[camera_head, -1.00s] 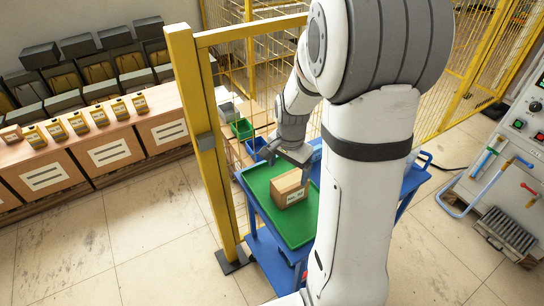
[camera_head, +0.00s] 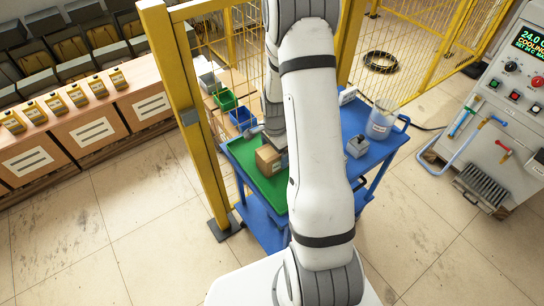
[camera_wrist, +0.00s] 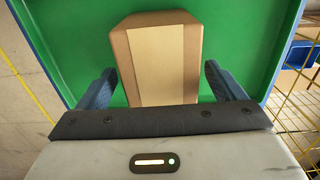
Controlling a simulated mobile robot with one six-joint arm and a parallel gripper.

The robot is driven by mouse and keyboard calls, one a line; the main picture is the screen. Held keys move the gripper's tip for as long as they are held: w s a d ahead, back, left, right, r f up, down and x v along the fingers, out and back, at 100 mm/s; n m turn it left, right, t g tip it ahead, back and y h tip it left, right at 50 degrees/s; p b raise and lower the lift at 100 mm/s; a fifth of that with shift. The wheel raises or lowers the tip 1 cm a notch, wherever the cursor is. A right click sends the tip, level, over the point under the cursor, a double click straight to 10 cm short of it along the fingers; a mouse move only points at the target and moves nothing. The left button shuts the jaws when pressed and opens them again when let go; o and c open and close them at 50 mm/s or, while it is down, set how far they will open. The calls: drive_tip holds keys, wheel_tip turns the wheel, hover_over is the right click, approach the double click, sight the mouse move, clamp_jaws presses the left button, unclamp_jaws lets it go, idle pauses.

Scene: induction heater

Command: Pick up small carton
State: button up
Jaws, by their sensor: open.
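The small carton (camera_head: 268,160) is a brown box on the green mat (camera_head: 239,152) on top of the blue cart. It also shows in the wrist view (camera_wrist: 157,58), with a pale tape strip along its top. My gripper (camera_wrist: 160,88) is open, with one blue finger on each side of the carton's near end. Gaps of green show between the fingers and the carton, so I see no contact. In the head view my arm hides the fingers and part of the mat.
The blue cart (camera_head: 362,164) also bears a clear jug (camera_head: 381,122) and a small grey object (camera_head: 357,146). A yellow fence post (camera_head: 181,110) stands close to the cart's left. Green (camera_head: 225,100) and blue (camera_head: 242,117) bins lie behind. A control panel (camera_head: 510,100) stands at right.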

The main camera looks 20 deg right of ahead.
drive_tip(key=shift+f, duration=1)
drive_tip(key=shift+c, duration=0.4)
drive_tip(key=c, duration=1.2)
